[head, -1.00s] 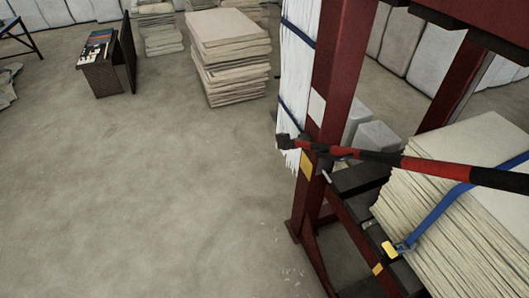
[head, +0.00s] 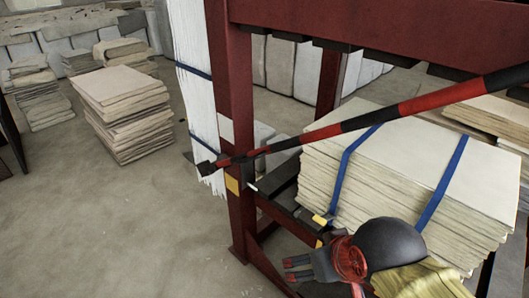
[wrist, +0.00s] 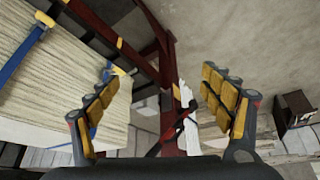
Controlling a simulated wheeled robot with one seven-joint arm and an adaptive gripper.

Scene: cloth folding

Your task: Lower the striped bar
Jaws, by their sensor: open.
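The striped bar (head: 395,111) is red and black. In the head view it slopes up to the right, from a dark end at the red frame post (head: 228,120) to the right edge, where it runs out of view. My gripper (head: 288,270) is low in the head view, below the bar and apart from it, in front of the strapped stack. In the wrist view my gripper (wrist: 160,103) has its yellow-padded fingers spread wide, with nothing held between them. A dark and red piece, perhaps the bar's end, shows beyond the fingers there.
A stack of pale sheets (head: 420,145) with blue straps stands on the red frame at right. White sheets (head: 190,60) hang at the post. Another pale stack (head: 120,85) stands on the floor, with open floor (head: 110,220) in front.

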